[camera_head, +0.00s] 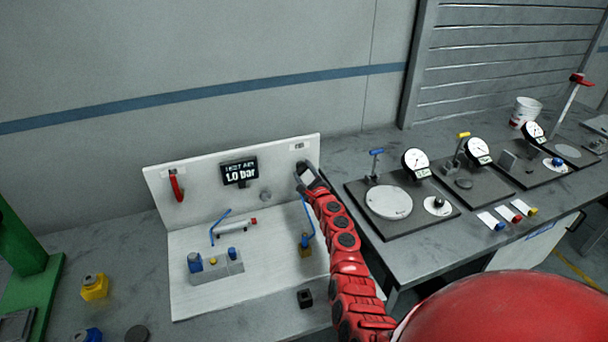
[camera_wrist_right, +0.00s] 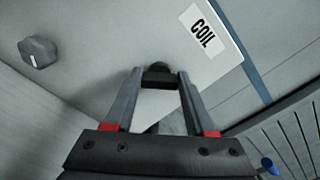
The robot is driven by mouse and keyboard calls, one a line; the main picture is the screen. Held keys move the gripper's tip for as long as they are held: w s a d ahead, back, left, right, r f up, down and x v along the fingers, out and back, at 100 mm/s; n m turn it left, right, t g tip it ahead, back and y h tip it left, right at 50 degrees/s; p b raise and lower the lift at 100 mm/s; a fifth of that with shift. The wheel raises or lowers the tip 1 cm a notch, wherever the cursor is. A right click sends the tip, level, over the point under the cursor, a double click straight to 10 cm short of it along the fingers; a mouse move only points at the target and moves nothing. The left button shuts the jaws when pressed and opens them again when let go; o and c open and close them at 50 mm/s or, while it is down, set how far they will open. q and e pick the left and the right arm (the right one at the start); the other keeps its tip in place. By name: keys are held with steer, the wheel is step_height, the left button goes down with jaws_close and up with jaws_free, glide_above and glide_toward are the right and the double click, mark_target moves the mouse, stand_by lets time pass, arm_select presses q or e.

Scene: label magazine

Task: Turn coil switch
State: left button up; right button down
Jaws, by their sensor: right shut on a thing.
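The coil switch is a small dark knob (camera_wrist_right: 158,68) on the upright white panel (camera_head: 215,155). In the right wrist view it sits between my fingertips, below and left of the white COIL label (camera_wrist_right: 201,31). My right gripper (camera_head: 303,172) is at the panel's upper right in the head view, shut on the knob, and hides most of it there. My left gripper is not in view.
A second grey knob (camera_wrist_right: 39,52) is on the panel. A valve block (camera_head: 215,265) stands on the white base. Dial gauges (camera_head: 415,162) stand to the right.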

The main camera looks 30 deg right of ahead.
steer(key=shift+n, duration=0.4)
steer(key=shift+f, duration=0.1)
steer(key=shift+c, duration=1.2)
jaws_free()
steer(key=shift+s+a+r+p, duration=0.1)
steer(key=shift+s+r+p, duration=0.1)
steer(key=shift+s+p, duration=0.2)
steer(key=p+v, duration=0.1)
steer(key=v, duration=1.5)
steer(key=shift+s+p, duration=0.3)
steer(key=shift+a+f, duration=0.15)
steer(key=shift+a, duration=0.05)
